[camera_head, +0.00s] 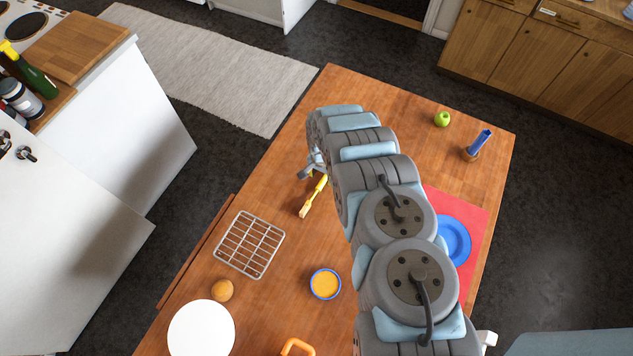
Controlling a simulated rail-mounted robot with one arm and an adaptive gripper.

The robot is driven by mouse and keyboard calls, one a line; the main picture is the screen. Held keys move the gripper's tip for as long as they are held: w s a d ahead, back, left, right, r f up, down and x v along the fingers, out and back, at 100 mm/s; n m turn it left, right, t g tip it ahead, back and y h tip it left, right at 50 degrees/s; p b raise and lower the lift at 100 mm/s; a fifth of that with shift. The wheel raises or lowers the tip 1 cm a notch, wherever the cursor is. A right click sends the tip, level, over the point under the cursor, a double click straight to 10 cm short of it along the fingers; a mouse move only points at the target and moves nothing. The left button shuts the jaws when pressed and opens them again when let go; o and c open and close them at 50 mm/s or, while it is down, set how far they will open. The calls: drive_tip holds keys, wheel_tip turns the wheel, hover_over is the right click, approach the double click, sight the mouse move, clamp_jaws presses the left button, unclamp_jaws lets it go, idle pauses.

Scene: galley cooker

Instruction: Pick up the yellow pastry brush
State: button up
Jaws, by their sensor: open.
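The yellow pastry brush (314,196) lies on the wooden table, left of my arm, with its pale bristle end toward the front and its handle pointing back. My gripper (311,173) is at the far end of my arm, close to the back end of the brush handle. The gripper is open. My arm hides much of it, and I cannot tell whether a finger touches the handle.
A wire rack (249,244), an orange round item (222,290), a white plate (201,330) and a blue-rimmed bowl (326,284) stand nearer. A blue plate (456,240) on a red mat (477,216), a green apple (442,119) and a blue item (480,144) are right.

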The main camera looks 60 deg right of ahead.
sight(322, 181)
drive_tip(key=shift+d+f, duration=0.2)
drive_tip(key=shift+f, duration=1)
drive_tip(key=shift+f+b, duration=0.3)
drive_tip(key=shift+f, duration=0.9)
clamp_jaws()
